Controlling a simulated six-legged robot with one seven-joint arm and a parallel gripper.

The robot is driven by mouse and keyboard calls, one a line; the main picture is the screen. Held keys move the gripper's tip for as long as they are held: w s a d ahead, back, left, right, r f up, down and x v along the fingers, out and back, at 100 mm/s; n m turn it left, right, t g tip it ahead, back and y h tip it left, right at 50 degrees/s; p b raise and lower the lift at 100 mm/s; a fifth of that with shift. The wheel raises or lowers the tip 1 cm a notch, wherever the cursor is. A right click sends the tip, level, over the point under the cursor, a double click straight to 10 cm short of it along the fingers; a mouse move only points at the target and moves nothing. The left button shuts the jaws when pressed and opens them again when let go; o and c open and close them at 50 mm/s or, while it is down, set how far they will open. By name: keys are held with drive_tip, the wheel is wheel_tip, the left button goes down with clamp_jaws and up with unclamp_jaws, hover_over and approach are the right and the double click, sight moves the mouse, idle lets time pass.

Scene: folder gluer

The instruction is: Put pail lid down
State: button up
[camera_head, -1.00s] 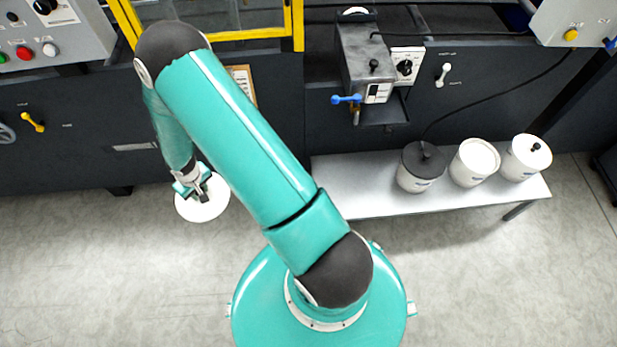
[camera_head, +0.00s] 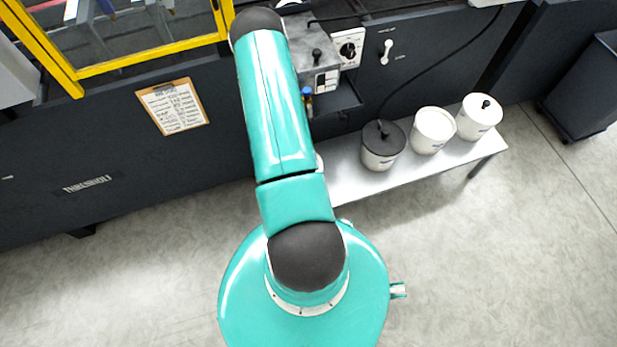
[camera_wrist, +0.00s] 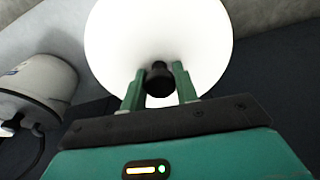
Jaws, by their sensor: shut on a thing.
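The white round pail lid (camera_wrist: 160,32) fills the upper middle of the wrist view. My gripper (camera_wrist: 159,88) is shut on the lid's black knob, with one green finger on each side. A white pail (camera_wrist: 45,78) shows at the left of the wrist view. In the head view, three white pails stand in a row on the bench: one with a black lid (camera_head: 386,135), a middle one without a knob (camera_head: 434,122), and one with a white, black-knobbed lid (camera_head: 482,106).
The grey bench (camera_head: 350,192) has bare surface left of the pails. A black cable (camera_head: 445,70) runs down to the black-lidded pail. A grey box (camera_head: 315,48) with a shelf sits on the machine behind. A clipboard (camera_head: 173,107) hangs at left. The floor in front is clear.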

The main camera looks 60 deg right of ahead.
drive_tip(key=s+d+f+m, duration=0.2)
drive_tip(key=s+d+m, duration=0.1)
drive_tip(key=s, duration=1.3)
drive_tip(key=w+f, duration=0.3)
drive_tip(key=w, duration=0.1)
drive_tip(key=w+a+f, duration=0.1)
drive_tip(key=w+f, duration=0.2)
drive_tip(key=w, duration=0.2)
drive_tip(key=w+f, duration=0.3)
drive_tip(key=w, duration=0.1)
drive_tip(key=shift+w+a+f, duration=0.15)
drive_tip(key=shift+w+f, duration=0.05)
drive_tip(key=shift+f, duration=0.1)
drive_tip(key=shift+w+f, duration=0.2)
drive_tip(key=shift+f, duration=0.05)
drive_tip(key=shift+w+f, duration=0.15)
drive_tip(key=shift+f, duration=1.5)
drive_tip(key=o, duration=1)
drive_tip(key=shift+f, duration=0.1)
drive_tip(key=r, duration=0.4)
drive_tip(key=a+r, duration=0.1)
drive_tip(key=r, duration=0.7)
drive_tip(key=shift+s+a+r, duration=0.1)
drive_tip(key=shift+s+a, duration=0.15)
drive_tip(key=shift+s, duration=0.05)
